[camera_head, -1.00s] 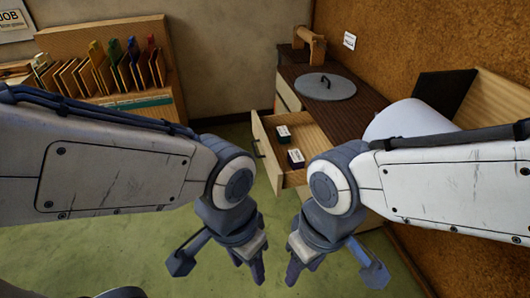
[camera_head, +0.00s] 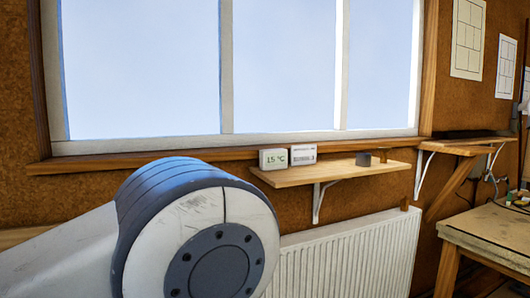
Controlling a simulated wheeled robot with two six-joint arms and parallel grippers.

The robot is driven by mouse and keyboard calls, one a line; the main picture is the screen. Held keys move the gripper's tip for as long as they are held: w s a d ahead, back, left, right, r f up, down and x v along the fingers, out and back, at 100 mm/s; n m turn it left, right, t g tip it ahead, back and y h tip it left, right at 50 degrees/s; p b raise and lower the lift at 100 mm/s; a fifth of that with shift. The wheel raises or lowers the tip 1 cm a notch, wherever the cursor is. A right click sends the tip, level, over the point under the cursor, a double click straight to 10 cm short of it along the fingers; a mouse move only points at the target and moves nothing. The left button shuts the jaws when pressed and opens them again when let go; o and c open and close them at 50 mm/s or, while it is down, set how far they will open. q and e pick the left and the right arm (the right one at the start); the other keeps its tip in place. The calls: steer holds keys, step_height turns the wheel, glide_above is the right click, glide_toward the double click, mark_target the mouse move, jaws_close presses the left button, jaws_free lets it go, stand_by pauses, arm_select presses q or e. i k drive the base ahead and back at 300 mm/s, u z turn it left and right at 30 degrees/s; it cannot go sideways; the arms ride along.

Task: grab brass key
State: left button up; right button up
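I cannot make out a brass key. A tiny brownish object (camera_head: 383,154) stands at the right end of a wooden wall shelf (camera_head: 340,173), too small to identify. A small dark block (camera_head: 363,159) sits just left of it. A joint of my arm fills the lower left of the head view. Neither gripper is in view.
A white display reading 15 °C (camera_head: 273,159) and a white label box (camera_head: 303,154) stand on the shelf. A white radiator (camera_head: 345,255) is below it, a window (camera_head: 285,70) above. A workbench (camera_head: 490,235) stands at right, below another bracketed shelf (camera_head: 465,147).

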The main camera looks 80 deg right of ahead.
mark_target(383, 151)
steer(key=z, duration=2.95)
steer(key=k, duration=1.1)
steer(key=z, duration=0.8)
steer(key=i, duration=2)
steer(key=u, duration=0.9)
